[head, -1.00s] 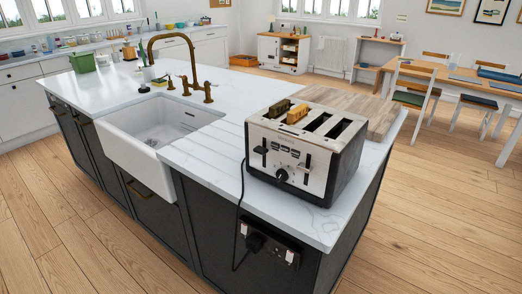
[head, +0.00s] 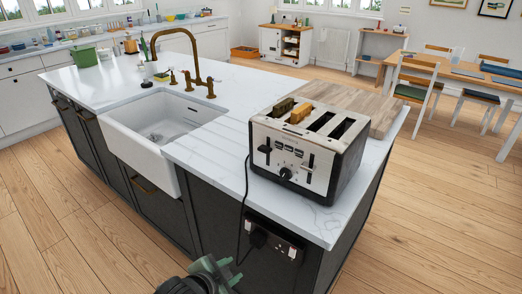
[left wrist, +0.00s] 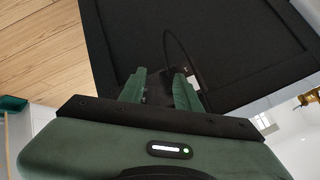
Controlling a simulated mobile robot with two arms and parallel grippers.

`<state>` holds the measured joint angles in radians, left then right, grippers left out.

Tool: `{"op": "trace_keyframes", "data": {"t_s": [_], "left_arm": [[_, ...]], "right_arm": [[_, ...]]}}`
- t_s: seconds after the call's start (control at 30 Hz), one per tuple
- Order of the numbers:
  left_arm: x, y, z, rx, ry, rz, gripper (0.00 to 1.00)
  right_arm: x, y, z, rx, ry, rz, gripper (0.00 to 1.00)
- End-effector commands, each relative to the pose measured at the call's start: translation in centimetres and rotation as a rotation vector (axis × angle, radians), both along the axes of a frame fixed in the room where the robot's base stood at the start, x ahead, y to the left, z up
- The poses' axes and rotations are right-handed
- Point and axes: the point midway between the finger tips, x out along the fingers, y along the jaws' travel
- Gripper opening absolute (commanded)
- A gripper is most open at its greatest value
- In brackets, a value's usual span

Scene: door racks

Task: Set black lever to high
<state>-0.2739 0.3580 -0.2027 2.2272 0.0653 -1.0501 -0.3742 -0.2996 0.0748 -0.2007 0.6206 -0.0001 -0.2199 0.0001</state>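A silver and black toaster (head: 318,160) stands on the near right end of the white island counter. Its front has a black lever on the left (head: 265,149), another black lever on the right (head: 309,164), and a black dial (head: 285,173) low between them. Which height setting each lever is at is too small to tell. Two bread slices (head: 292,110) stick out of the left slots. My left gripper (head: 216,270) is at the bottom edge of the head view, below and left of the toaster. In the left wrist view its green fingers (left wrist: 160,88) are apart and empty. My right gripper is not in view.
A black cord (head: 243,210) runs from the toaster down to a wall socket (head: 273,240) on the island's dark side. A white sink (head: 165,135) with a brass tap is to the left. A wooden board (head: 375,110) lies behind the toaster. Open floor lies in front.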

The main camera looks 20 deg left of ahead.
Motion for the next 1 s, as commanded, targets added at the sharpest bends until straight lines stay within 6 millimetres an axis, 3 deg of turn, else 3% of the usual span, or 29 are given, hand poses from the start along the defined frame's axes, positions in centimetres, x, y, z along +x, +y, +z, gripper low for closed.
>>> {"op": "trace_keyframes", "data": {"t_s": [0.03,0.1,0.2,0.3,0.4,0.57,1.0], "left_arm": [[3.0,0.2,2.8,0.073,-0.115,-0.086,0.33],[6.6,0.2,6.6,0.182,-0.276,-0.206,0.33],[10.9,0.4,11.8,0.348,-0.492,-0.347,0.33],[13.9,0.9,16.5,0.508,-0.676,-0.447,0.33],[15.5,1.4,19.7,0.623,-0.798,-0.503,0.33],[16.6,1.5,21.7,0.687,-0.871,-0.530,0.33],[22.5,-0.6,21.8,0.685,-0.870,-0.529,0.33]], "right_arm": [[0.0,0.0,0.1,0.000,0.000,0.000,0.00],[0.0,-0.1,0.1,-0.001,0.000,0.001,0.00],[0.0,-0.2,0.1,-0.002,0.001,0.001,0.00],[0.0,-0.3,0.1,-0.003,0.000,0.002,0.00],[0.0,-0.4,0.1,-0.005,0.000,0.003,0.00],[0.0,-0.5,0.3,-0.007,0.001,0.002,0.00],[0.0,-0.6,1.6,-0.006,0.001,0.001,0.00]]}}
